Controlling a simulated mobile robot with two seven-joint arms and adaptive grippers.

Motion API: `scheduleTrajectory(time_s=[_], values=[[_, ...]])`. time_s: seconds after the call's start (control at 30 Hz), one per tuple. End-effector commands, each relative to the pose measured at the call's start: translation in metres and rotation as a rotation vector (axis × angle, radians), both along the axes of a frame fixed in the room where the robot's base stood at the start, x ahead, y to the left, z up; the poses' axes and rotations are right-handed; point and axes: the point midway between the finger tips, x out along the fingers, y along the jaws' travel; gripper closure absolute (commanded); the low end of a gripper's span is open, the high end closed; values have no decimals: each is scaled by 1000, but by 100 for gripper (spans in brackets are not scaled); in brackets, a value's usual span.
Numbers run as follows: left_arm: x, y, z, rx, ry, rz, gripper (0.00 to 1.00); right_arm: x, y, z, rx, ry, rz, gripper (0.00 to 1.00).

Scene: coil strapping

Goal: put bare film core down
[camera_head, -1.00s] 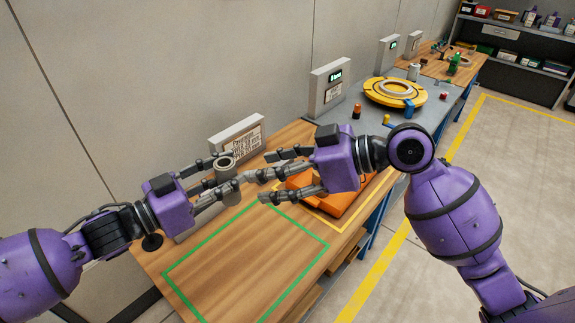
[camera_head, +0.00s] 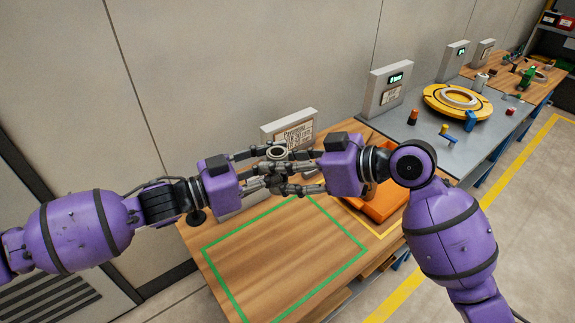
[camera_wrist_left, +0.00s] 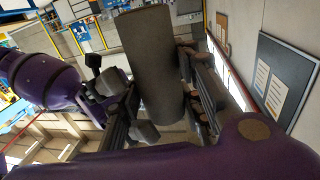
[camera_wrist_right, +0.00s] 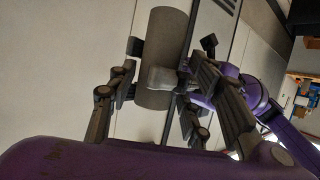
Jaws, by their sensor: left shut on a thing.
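The bare film core (camera_head: 277,153) is a grey-brown hollow cylinder, held upright above the back of the wooden table. My left gripper (camera_head: 280,170) is shut on it from the left. The core (camera_wrist_left: 152,60) stands between the left fingers in the left wrist view. My right gripper (camera_head: 265,172) reaches in from the right, its fingers overlapping the left ones. In the right wrist view its fingers are spread on both sides of the core (camera_wrist_right: 165,55), with a gap visible. The overlapping fingers hide the core's lower part in the head view.
A green outlined rectangle (camera_head: 290,262) on the wooden table is empty. A sign panel (camera_head: 290,128) stands close behind the core. A yellow round turntable (camera_head: 458,101) is farther right.

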Motion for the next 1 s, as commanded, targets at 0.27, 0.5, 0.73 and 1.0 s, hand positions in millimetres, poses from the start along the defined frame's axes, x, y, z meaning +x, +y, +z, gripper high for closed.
scheduleTrajectory(time_s=[0.27,0.5,0.73,1.0], values=[[0,0,0,0,0,1,66,-1,0,0,0,1,2,92],[0,0,0,0,0,0,45,0,0,0,1,0,0,92],[-1,1,-1,0,1,-1,45,1,-1,1,0,-1,-3,92],[-15,30,-2,5,4,2,45,2,-3,1,-2,-4,-7,92]])
